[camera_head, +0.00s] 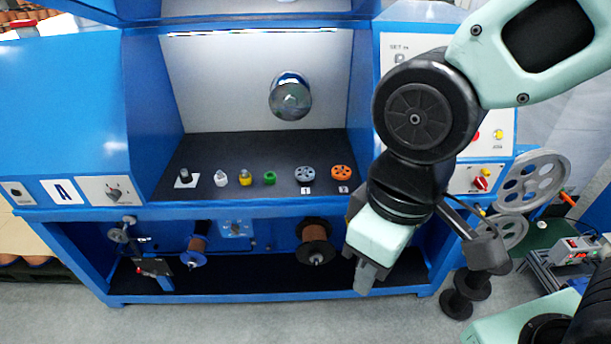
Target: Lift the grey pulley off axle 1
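The grey pulley (305,174) sits at the right part of the dark shelf of the blue machine, just behind a small white label that reads 1 (305,190). It is a small spoked wheel; its axle is too small to make out. My gripper (366,278) hangs in front of the machine, below and to the right of the pulley, pointing down and clear of it. Its grey fingertip part shows under the pale green housing, but I cannot tell whether the fingers are apart. No held object shows.
An orange pulley (341,173) stands close to the right of the grey one. Green (269,178), yellow (245,178) and white (220,178) parts stand to the left. A shiny metal cylinder (290,97) juts from the back wall above. The shelf's front edge lies between my gripper and the pulley.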

